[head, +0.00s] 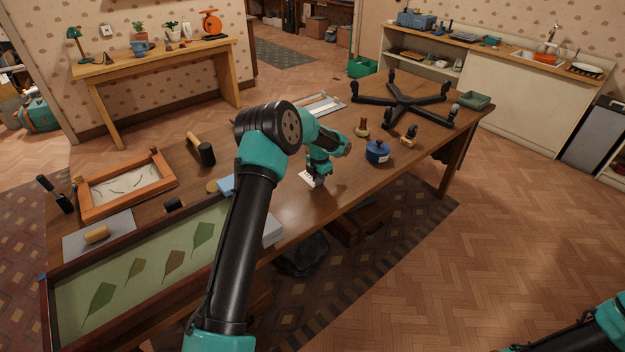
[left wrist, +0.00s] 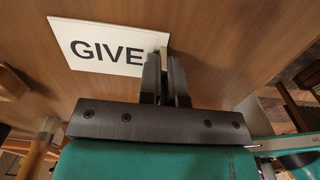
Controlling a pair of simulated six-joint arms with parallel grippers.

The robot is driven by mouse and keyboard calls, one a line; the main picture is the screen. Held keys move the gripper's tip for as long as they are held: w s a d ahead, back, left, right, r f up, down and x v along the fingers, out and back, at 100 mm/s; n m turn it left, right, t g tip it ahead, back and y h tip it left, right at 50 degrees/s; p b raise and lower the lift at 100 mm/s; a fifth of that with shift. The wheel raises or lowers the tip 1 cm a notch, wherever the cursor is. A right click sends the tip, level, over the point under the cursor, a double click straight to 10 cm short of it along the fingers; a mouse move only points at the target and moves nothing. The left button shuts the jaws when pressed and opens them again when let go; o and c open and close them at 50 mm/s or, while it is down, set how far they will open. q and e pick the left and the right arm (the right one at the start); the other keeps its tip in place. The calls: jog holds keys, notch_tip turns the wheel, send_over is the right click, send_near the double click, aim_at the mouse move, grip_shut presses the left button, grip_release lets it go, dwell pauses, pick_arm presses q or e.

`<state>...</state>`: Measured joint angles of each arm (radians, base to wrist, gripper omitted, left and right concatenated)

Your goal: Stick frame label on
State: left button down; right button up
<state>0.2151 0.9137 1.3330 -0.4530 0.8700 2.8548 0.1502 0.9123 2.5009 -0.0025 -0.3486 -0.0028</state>
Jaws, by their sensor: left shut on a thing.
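A white label (left wrist: 95,45) printed "GIVE" shows in the left wrist view. My left gripper (left wrist: 165,62) is shut on its right edge, and the fingers may hide some of it. In the head view the label (head: 305,177) is a small white patch at my left gripper (head: 315,181), low over or at the tabletop; I cannot tell if it touches. The wide dark-rimmed frame (head: 118,275) with several pressed leaves lies at the front left, apart from the gripper. Only part of my right arm shows at the lower right; its gripper is out of view.
A blue pot (head: 377,152) and a black multi-armed stand (head: 405,103) are on the table (head: 285,205) to the right. The table's front edge is close to my left gripper.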

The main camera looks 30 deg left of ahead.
pick_arm(q)
jog(key=shift+r, duration=4)
